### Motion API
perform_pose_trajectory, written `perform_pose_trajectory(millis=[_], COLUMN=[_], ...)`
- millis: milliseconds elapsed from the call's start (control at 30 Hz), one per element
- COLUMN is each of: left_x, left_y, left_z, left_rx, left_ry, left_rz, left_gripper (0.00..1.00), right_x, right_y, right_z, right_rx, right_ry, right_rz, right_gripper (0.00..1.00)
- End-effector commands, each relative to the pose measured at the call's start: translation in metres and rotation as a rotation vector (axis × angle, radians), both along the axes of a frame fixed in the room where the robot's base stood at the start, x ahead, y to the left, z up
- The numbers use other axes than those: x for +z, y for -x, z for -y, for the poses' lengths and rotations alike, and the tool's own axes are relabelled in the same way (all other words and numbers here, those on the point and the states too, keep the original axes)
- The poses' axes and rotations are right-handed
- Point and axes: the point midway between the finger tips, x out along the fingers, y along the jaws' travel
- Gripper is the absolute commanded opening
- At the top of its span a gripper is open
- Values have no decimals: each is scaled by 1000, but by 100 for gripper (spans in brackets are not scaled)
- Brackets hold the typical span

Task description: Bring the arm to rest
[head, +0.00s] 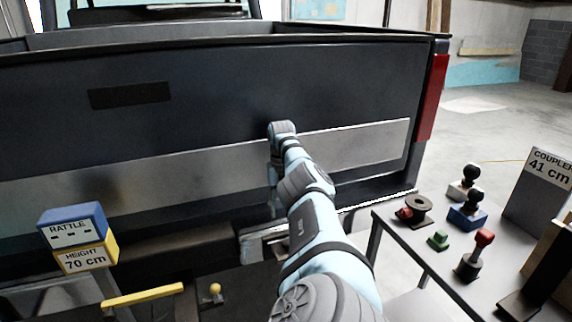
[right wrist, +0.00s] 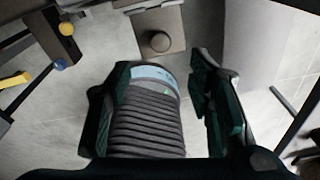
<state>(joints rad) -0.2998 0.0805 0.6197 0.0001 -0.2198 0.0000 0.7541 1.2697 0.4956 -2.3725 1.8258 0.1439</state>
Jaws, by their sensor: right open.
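My right arm reaches from the bottom middle of the head view to the dark tailgate (head: 220,105), and its far end bends downward there. The gripper itself is not clear in that view. In the right wrist view my right gripper (right wrist: 165,85) is open, with its dark green fingers spread apart. A ribbed dark grey cylinder with a pale blue end (right wrist: 148,125) shows between the fingers, with a gap to the right finger. I cannot tell whether it is part of me. My left gripper is not in view.
A dark ball on a plate (right wrist: 159,42) lies beyond the fingers. A grey table (head: 425,262) at right holds stamps, a spool and a COUPLER sign (head: 545,175). A yellow bar (head: 143,296) and a RATTLE/HEIGHT sign (head: 84,258) stand at left. Open floor lies behind the table.

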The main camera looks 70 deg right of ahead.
Motion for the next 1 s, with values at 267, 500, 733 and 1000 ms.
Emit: perform_pose_trajectory(millis=[267, 500, 733, 1000], left_x=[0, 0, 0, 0], left_y=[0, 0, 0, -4], left_z=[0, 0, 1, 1], left_rx=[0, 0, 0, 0], left_ry=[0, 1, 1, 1], left_rz=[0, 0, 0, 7], left_gripper=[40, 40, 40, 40], right_x=[18, 17, 17, 17], right_y=[-1, -1, -1, 4], right_z=[1, 1, 1, 3], right_rx=[-1, -1, 0, -7], right_ry=[-2, -2, -3, -2], right_rz=[-1, -2, -1, -2], right_gripper=[48, 48, 48, 48])
